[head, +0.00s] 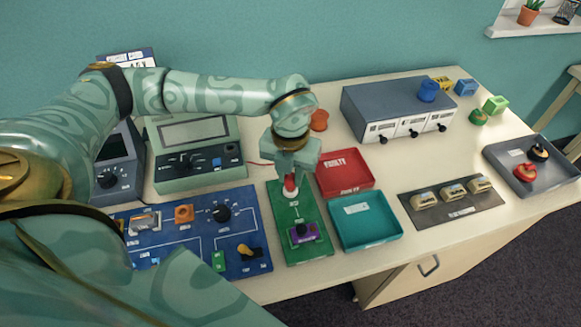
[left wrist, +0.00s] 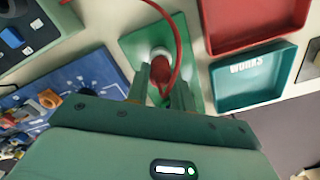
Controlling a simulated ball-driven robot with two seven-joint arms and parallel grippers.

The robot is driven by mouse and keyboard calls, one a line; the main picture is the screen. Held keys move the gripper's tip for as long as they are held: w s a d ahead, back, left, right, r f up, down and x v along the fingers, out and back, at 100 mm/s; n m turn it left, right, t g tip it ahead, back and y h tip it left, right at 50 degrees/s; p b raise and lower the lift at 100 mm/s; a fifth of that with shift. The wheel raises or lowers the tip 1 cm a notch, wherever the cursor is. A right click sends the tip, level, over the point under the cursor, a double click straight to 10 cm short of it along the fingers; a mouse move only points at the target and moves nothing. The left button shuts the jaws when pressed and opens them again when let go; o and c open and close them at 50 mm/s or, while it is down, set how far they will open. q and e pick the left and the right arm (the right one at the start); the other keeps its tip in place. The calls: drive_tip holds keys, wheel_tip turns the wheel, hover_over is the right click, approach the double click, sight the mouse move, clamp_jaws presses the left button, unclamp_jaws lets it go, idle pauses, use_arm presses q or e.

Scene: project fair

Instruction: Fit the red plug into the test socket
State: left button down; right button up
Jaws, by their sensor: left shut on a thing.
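The red plug (head: 290,183) is between the fingers of my left gripper (head: 290,176), which is shut on it and points down over the green board (head: 283,216). In the left wrist view the plug (left wrist: 160,73) shows between the two fingertips (left wrist: 161,90), with a red cable rising from it. The test socket, a pale round ring (left wrist: 159,53) on the green board, is right at the plug's end; it also shows as a white rim in the head view (head: 289,195). I cannot tell how deep the plug sits in it. My right gripper is not in view.
A purple switch block (head: 304,233) sits on the green board's near part. A red tray (head: 345,173) and a teal tray (head: 366,219) lie to the right. A blue panel (head: 180,242) and a green meter (head: 193,153) are left. A grey box (head: 396,108) stands behind.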

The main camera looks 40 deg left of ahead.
use_arm(q)
drive_tip(key=shift+f, duration=0.45)
idle(0.3)
drive_tip(key=c, duration=0.7)
unclamp_jaws()
drive_tip(key=shift+o, duration=0.2)
drive_tip(key=shift+r+p, duration=3.2)
drive_tip(key=shift+r, duration=0.85)
drive_tip(key=shift+f, duration=0.15)
